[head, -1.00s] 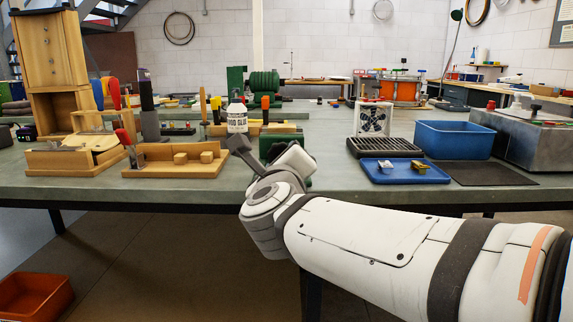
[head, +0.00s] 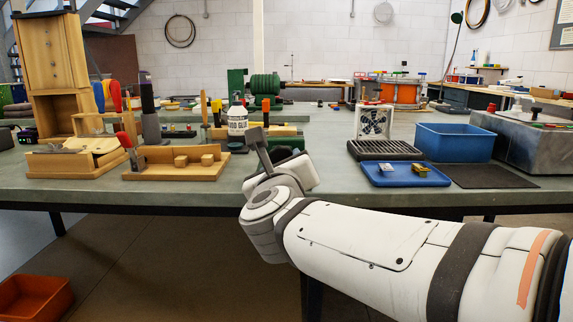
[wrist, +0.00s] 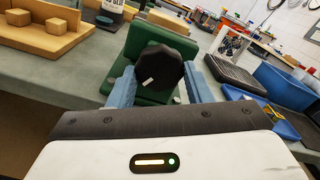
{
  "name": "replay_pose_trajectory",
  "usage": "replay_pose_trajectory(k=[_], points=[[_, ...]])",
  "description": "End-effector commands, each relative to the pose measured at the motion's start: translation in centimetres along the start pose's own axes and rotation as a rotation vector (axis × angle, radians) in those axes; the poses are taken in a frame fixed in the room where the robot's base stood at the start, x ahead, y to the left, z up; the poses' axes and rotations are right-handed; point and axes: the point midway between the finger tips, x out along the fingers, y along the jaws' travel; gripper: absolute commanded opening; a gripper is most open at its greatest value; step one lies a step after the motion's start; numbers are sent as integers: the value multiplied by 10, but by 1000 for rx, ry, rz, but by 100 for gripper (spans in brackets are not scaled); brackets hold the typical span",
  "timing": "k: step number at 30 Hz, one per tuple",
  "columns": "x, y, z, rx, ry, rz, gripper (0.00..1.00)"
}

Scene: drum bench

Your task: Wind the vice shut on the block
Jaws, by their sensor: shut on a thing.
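The green vice (wrist: 150,42) stands at the front edge of the bench. Its round black knob (wrist: 160,67), with a small white mark, faces me in the wrist view. My gripper (wrist: 160,86) has its two blue fingers on either side of the knob and is shut on it. In the head view, my wrist hides most of the vice (head: 285,143). I cannot make out the block in the vice jaws; the knob and the vice body block the view.
Left of the vice is a wooden tray (head: 150,172) with small blocks. A white glue bottle (head: 237,121) stands behind my wrist. To the right are a blue tray (head: 385,181), a dark grille (head: 375,148) and a blue bin (head: 455,140).

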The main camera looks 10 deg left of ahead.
Motion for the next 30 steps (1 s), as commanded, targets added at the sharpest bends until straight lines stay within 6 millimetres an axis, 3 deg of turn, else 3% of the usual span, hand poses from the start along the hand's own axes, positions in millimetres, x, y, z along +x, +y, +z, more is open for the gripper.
replay_pose_trajectory(k=[3, 4, 11, 20, 30], points=[[0, 2, -3, -1, 5, 4, 23], [0, 2, -3, -2, 5, 4, 47], [0, 1, -2, -2, 3, 3, 66], [-3, 0, 0, -1, 0, 2, 67], [-56, 0, 2, -1, -1, 5, 67]])
